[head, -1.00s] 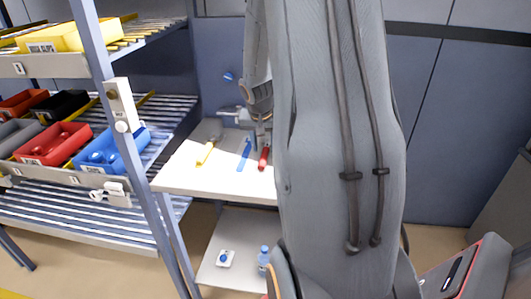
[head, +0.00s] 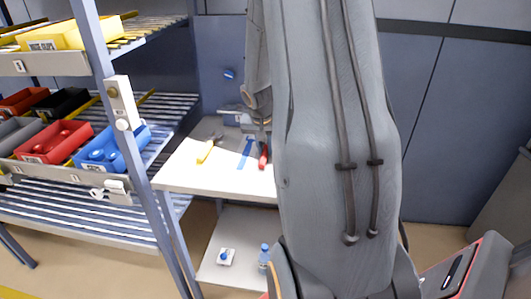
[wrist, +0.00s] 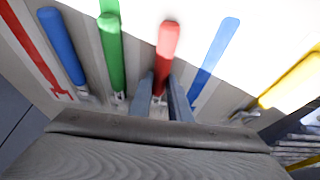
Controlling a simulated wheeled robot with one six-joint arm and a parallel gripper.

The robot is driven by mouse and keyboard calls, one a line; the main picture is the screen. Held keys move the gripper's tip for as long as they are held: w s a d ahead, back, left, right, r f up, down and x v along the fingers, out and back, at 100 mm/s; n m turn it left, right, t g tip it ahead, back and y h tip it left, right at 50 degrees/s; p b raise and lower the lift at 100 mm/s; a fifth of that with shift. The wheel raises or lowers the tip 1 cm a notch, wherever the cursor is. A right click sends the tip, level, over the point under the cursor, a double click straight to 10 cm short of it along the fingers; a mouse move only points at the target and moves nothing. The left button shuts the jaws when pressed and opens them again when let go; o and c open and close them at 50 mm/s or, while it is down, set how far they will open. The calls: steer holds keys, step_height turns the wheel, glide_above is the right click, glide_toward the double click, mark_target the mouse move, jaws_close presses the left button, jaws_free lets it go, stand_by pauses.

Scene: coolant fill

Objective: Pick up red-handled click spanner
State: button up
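The red-handled click spanner (wrist: 168,42) lies on the white tabletop in the wrist view, its handle pointing up the picture. It also shows in the head view (head: 263,159), partly hidden by my arm. My gripper (wrist: 161,78) has one finger on each side of the lower handle and metal shaft. The fingers are very close to it; whether they press on it is unclear. A green-handled spanner (wrist: 111,55) and a blue-handled one (wrist: 62,45) lie to its left.
A yellow-handled spanner (wrist: 292,80) lies right, beyond a flat blue outline (wrist: 215,60). A red outline (wrist: 33,48) marks the far left. The white table (head: 180,178) stands beside a bin rack (head: 100,75). A bottle (head: 264,255) stands on the lower shelf.

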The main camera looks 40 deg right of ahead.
jaws_close()
steer(key=shift+r, duration=0.1)
